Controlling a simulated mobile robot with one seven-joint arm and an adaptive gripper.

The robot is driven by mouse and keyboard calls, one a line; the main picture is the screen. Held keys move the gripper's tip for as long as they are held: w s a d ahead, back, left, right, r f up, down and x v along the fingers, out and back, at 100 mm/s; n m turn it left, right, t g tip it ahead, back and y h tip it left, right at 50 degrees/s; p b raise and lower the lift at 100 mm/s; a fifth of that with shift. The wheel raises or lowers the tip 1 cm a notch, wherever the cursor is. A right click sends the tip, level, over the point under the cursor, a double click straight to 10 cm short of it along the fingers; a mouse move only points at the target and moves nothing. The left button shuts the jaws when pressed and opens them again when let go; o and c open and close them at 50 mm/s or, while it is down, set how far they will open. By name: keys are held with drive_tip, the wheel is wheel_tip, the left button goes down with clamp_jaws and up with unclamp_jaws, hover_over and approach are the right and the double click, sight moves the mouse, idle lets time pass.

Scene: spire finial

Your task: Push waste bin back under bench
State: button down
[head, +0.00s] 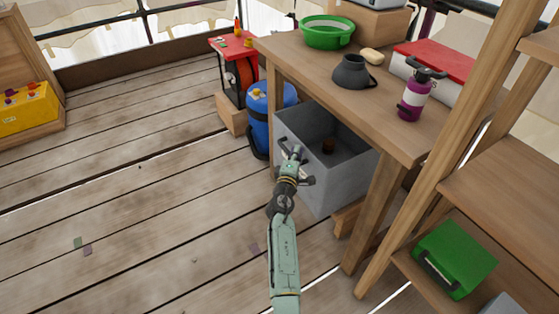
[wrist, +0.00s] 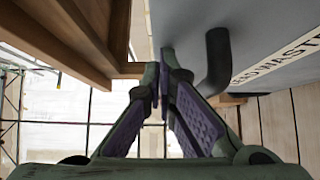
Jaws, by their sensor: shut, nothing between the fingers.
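The waste bin is a grey open-topped box (head: 345,187) under the wooden bench (head: 318,61), with its near part sticking out past the bench legs. In the wrist view my shut fingertips (wrist: 164,75) are close to the grey bin wall (wrist: 265,35), left of the curved dark handle (wrist: 218,62). Part of a printed label shows there. I cannot tell whether the fingertips touch the wall.
A blue barrel (head: 265,115) stands left of the bin, near a red-topped stand (head: 232,48). The bench holds a green bowl (head: 327,32), dark jug (head: 353,72) and purple bottle (head: 413,97). Shelving with a green case (head: 455,258) is at right. The plank floor at left is mostly clear.

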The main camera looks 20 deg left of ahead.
drive_tip(key=w+d, duration=0.5)
drive_tip(key=w, duration=0.1)
drive_tip(key=shift+w, duration=0.3)
drive_tip(key=shift+d+r, duration=0.15)
drive_tip(key=shift+b, duration=0.3)
